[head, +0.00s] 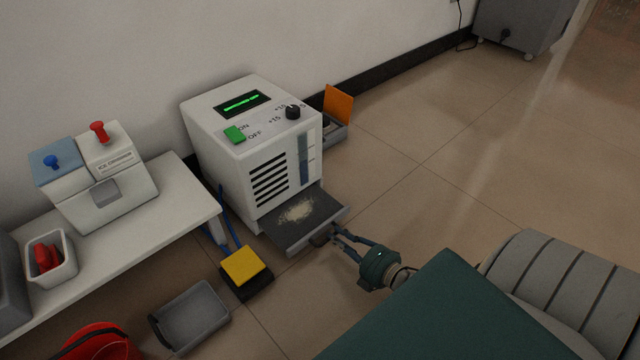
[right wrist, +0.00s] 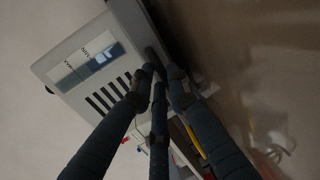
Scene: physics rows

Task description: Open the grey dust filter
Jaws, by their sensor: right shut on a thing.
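The grey dust filter (head: 290,234) is a flat tray sticking out at the base of the white machine (head: 240,150). A pale heap of dust lies on it. My right gripper (head: 334,236) is at the tray's front edge, with its fingers closed on the dark handle (head: 320,239). In the right wrist view the fingers of my right gripper (right wrist: 160,75) come together beside the lower part of the machine (right wrist: 90,65), and they hide much of the handle. My left gripper is not in view.
A white table (head: 120,235) with a dispenser (head: 95,180) is at left. An orange flap (head: 339,104) stands open behind the machine.

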